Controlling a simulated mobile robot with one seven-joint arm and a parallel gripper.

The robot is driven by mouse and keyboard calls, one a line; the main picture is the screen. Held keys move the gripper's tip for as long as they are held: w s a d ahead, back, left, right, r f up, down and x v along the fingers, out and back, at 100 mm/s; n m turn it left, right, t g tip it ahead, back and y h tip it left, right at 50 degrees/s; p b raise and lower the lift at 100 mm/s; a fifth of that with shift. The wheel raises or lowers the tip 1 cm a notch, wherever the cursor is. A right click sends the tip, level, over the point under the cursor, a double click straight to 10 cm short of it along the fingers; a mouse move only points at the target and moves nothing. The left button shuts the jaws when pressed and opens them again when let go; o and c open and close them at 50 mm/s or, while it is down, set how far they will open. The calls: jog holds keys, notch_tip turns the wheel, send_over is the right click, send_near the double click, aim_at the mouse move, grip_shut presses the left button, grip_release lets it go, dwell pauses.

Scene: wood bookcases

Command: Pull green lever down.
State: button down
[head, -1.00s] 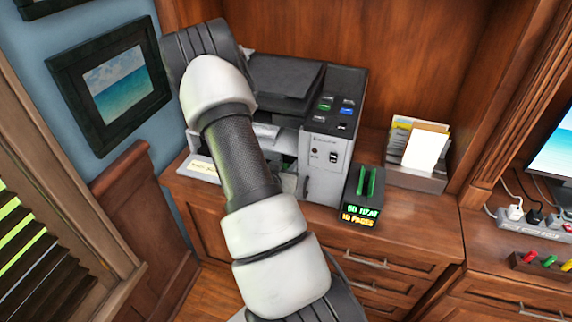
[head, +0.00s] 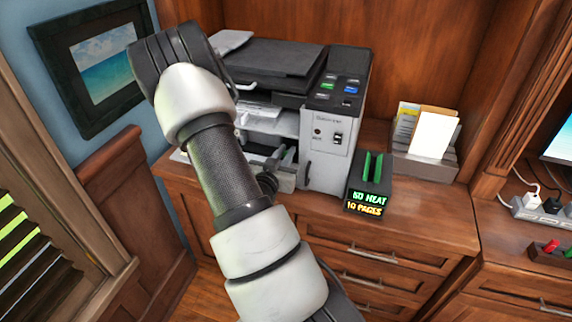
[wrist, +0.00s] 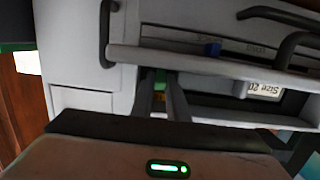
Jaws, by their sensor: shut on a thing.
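In the wrist view, the two dark fingers of my gripper (wrist: 161,84) reach up to a small green piece (wrist: 160,75), which looks like the green lever. They are closed on it, at the edge of a pale printer bar. Most of the lever is hidden by the fingers and the bar. The printer (head: 335,150) stands on the wooden cabinet top in the head view, its front open on the left. My arm crosses in front of its left side there, and I cannot clearly make out the fingertips or lever.
A black box with green upright strips (head: 373,170) and a lit display stands right of the printer.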

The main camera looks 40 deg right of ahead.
jog(key=shift+a+f+t+h+b, duration=0.1)
jog(key=shift+f+t+h+b, duration=0.35)
jog(key=shift+b, duration=0.75)
jog(key=shift+s+r+h+b, duration=0.1)
jog(key=shift+h+b, duration=0.15)
jog(key=shift+b, duration=0.25)
jog(key=c, duration=1.7)
grip_release()
jog(key=p+v, duration=0.6)
jog(key=v, duration=1.1)
jog(key=shift+s+a, duration=0.1)
jog(key=shift+a, duration=0.1)
